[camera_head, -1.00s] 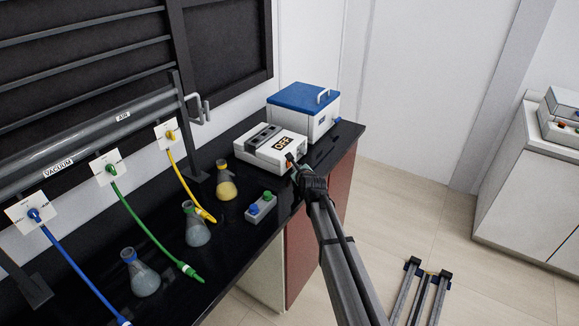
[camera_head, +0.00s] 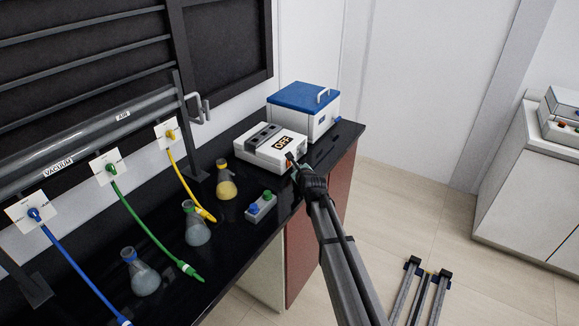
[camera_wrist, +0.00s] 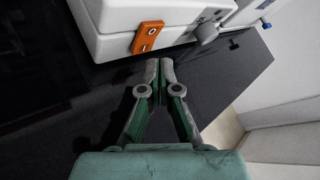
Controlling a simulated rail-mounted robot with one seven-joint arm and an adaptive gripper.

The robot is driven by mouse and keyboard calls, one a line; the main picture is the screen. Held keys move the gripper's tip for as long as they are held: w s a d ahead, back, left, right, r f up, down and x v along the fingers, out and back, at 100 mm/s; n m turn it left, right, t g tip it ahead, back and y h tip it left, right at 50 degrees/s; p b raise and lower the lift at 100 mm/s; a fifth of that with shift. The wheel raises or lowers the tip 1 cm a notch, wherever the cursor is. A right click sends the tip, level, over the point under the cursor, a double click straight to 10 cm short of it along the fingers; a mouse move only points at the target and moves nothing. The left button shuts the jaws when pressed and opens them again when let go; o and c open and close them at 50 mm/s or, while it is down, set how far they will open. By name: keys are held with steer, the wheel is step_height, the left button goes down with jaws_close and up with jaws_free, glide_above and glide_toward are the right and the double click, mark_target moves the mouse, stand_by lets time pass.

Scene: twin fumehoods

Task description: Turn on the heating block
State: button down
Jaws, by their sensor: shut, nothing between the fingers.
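In the wrist view an orange switch (camera_wrist: 147,37) is set on the front face of the white block (camera_wrist: 110,43). My gripper (camera_wrist: 160,66) is shut and empty, its fingertips just below and slightly right of the switch. I cannot tell whether they touch the block. In the head view my gripper (camera_head: 291,160) is at the block's front right corner and hides part of its front.
A white box with a blue lid (camera_head: 303,99) stands right behind the block. A small stand with blue and green caps (camera_head: 261,207) and several flasks, such as the yellow one (camera_head: 226,187), are to the left.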

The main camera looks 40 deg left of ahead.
steer(key=shift+a, duration=0.1)
steer(key=shift+a+p, duration=0.35)
steer(key=shift+s+a, duration=0.1)
steer(key=shift+a, duration=0.2)
stand_by(0.7)
steer(key=shift+d+f, duration=0.1)
steer(key=shift+d, duration=0.65)
steer(key=shift+w+d+r+b, duration=0.2)
steer(key=shift+d+b, duration=0.3)
steer(key=shift+d, duration=0.45)
steer(key=shift+w+d+r+b, duration=0.1)
steer(key=shift+w+d+b, duration=0.15)
steer(key=shift+d+b, duration=0.5)
steer(key=shift+w+d+r, duration=0.1)
steer(key=shift+w+d, duration=0.05)
steer(key=shift+d, duration=0.6)
steer(key=shift+r, duration=0.1)
